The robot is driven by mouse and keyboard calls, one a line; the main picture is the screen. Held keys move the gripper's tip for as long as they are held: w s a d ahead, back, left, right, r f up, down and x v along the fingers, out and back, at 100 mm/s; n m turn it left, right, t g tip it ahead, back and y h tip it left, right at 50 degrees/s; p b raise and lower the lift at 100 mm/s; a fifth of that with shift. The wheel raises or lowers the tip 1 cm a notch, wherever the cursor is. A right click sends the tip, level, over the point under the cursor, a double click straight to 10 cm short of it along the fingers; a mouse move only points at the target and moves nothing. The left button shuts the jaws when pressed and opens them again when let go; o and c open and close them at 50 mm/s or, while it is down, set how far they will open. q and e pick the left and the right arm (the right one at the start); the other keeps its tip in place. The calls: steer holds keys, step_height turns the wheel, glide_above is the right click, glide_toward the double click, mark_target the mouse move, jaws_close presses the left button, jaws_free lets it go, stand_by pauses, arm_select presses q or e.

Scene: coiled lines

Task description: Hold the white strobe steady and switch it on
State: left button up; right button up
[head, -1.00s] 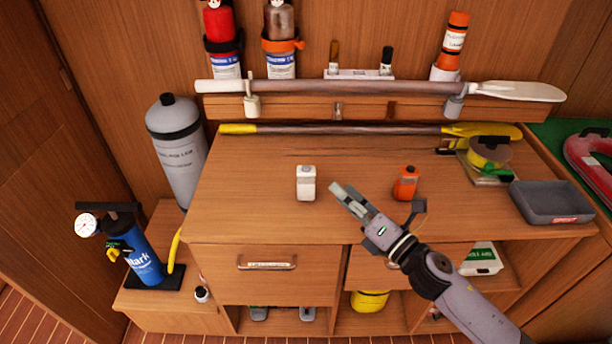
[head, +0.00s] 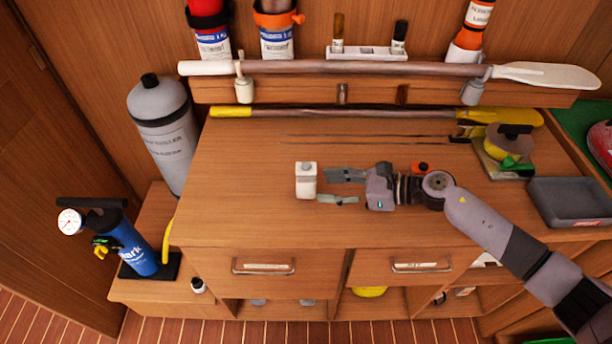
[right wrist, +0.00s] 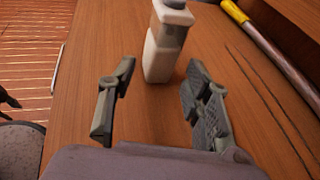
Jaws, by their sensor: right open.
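The white strobe (head: 306,181) stands upright on the wooden bench top, left of my right gripper (head: 338,187). It is a small white block with a grey top part. My right gripper is open and empty, its two fingers pointing left at the strobe. In the right wrist view the strobe (right wrist: 166,42) stands just beyond and between the open fingertips (right wrist: 160,85), apart from them. An orange device (head: 421,167) is partly hidden behind my right wrist. My left gripper does not show.
A yellow-ended pole (head: 300,112) lies along the back of the bench (head: 240,200). A grey tray (head: 570,200) and a yellow reel (head: 503,147) are at the right. The bench top left of the strobe is clear.

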mark_target(311, 186)
steer(key=b+x, duration=0.1)
steer(key=x, duration=0.4)
steer(key=shift+w+a+f, duration=0.1)
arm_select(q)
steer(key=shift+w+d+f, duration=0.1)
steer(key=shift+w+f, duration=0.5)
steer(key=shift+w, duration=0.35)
arm_select(e)
steer(key=c, duration=0.7)
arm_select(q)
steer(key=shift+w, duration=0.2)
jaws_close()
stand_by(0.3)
